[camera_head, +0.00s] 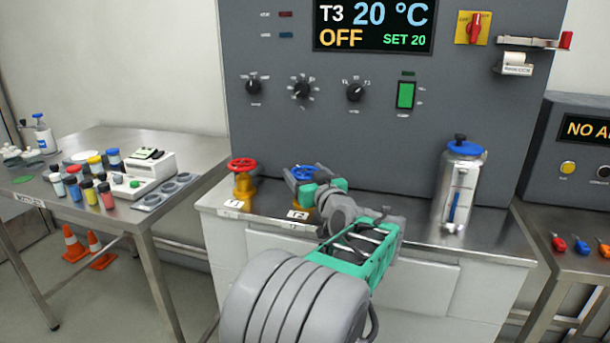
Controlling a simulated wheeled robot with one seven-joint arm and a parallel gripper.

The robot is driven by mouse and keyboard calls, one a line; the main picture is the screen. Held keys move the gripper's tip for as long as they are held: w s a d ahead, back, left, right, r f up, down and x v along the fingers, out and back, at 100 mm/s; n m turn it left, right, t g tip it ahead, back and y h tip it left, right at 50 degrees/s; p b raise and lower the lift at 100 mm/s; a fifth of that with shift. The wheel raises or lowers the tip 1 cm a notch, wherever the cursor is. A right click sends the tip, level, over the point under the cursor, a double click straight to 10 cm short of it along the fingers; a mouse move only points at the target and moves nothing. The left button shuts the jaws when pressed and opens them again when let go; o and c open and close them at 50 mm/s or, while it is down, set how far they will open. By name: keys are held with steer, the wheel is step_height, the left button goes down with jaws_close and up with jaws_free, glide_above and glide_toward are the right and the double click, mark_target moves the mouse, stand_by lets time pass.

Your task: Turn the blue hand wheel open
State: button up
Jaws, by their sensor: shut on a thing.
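The blue hand wheel (302,172) is on the steel counter (400,226) below the grey control panel, just right of the red hand wheel (242,164) on its yellow valve body. The blue wheel is partly hidden by my gripper, and the valve body beneath it is mostly hidden. My gripper (308,184) reaches in from the right and is shut on the blue wheel. The fingertips are small and partly covered by the green and grey parts of my arm. I cannot tell how far the wheel is turned.
A metal canister with a blue lid (461,185) stands right of my arm. The panel display (373,26) reads T3, 20 °C, OFF, SET 20. A left table (100,205) holds coloured bottles and a white instrument (145,172). Orange cones (100,250) stand beneath that table.

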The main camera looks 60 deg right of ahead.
steer(key=o, duration=1.4)
steer(key=shift+c, duration=0.2)
steer(key=v, duration=0.7)
steer(key=shift+s+a, duration=0.25)
steer(key=shift+s, duration=0.05)
